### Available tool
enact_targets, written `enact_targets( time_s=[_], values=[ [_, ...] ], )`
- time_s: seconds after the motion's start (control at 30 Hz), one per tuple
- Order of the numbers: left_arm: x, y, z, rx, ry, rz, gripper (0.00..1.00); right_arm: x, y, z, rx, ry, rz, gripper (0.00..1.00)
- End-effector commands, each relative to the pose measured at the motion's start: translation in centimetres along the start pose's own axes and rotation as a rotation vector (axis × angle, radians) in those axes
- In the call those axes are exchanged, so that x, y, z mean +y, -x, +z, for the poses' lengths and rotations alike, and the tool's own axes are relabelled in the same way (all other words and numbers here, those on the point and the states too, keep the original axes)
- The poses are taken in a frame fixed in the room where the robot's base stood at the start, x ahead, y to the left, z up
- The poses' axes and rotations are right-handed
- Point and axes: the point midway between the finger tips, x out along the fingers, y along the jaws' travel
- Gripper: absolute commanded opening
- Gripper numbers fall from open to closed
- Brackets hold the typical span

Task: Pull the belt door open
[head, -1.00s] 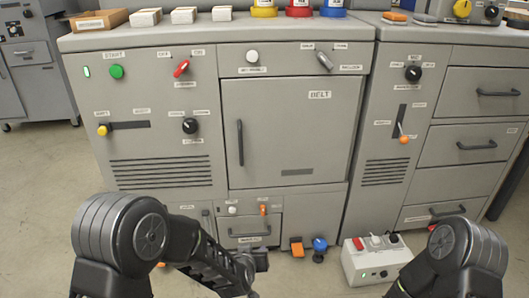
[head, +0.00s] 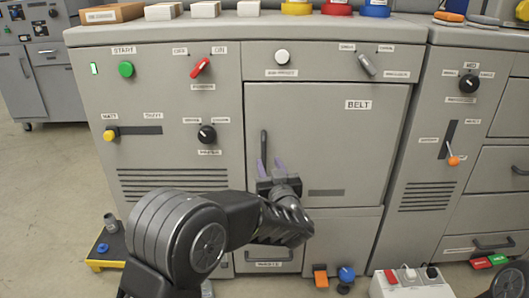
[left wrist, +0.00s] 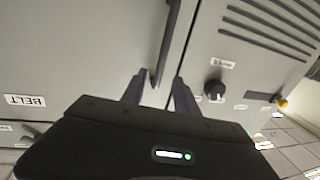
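The belt door (head: 350,150) is a grey panel labelled BELT, and it looks closed in its frame. Its dark vertical bar handle (head: 264,146) is on the door's left side. My left gripper (head: 271,165) is in front of the handle's lower part with its fingers pointing at the door. In the left wrist view the handle (left wrist: 168,45) ends between the two spread fingers of the left gripper (left wrist: 158,90), with gaps showing on both sides. The left forearm covers the area below the door. My right gripper is out of view.
Left of the door are a red switch (head: 200,67) and a black knob (head: 207,134). Below it are an orange pedal (head: 320,275), a blue knob (head: 346,273) and the waste drawer (head: 268,266). A white switch box (head: 420,283) stands on the floor at right.

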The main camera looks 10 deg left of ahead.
Motion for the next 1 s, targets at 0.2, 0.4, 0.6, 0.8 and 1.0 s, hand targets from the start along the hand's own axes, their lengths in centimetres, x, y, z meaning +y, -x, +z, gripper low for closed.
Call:
enact_targets(
  time_s=[0.2,0.4,0.6,0.8,1.0],
  values=[
    [-0.1,-1.9,0.2,0.001,0.001,-0.002,0.36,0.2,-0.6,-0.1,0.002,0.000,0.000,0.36],
    [-0.1,-5.1,0.3,0.000,0.001,-0.001,0.36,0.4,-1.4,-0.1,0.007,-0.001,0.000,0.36],
    [0.0,-7.3,0.2,-0.001,0.001,0.000,0.36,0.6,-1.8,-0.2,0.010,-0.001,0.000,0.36],
    [0.0,-7.7,0.1,-0.001,0.000,0.001,0.36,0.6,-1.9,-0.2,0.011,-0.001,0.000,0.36],
    [0.0,-7.7,0.1,-0.001,0.000,0.001,0.30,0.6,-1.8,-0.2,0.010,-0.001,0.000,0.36]
  ],
)
